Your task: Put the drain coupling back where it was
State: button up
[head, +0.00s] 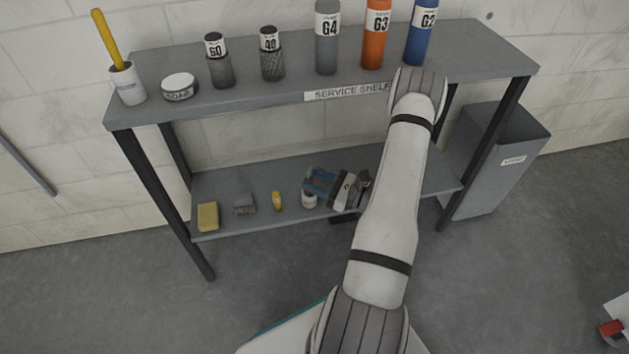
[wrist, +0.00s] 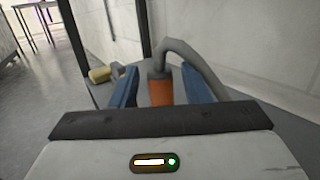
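My gripper (head: 319,181) is low at the right part of the lower shelf and points left in the head view. Its two blue fingers stand apart in the wrist view (wrist: 160,88). An orange cylinder with a curved grey hose, which looks like the drain coupling (wrist: 160,93), shows between them. A gap shows on each side of it, so the gripper looks open. Its lower end is hidden behind my gripper body. I cannot pick out the coupling in the head view.
The lower shelf (head: 262,222) holds a yellow sponge (head: 208,216), a grey block (head: 244,204), a small yellow item (head: 277,201) and a small pale jar (head: 309,200). Bottles stand on the upper shelf (head: 200,105) above my gripper. A grey bin (head: 500,165) stands right.

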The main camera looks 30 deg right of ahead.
jog(key=shift+o, duration=0.3)
jog(key=shift+s+r, duration=0.1)
jog(key=p+v, duration=0.3)
jog(key=v, duration=0.9)
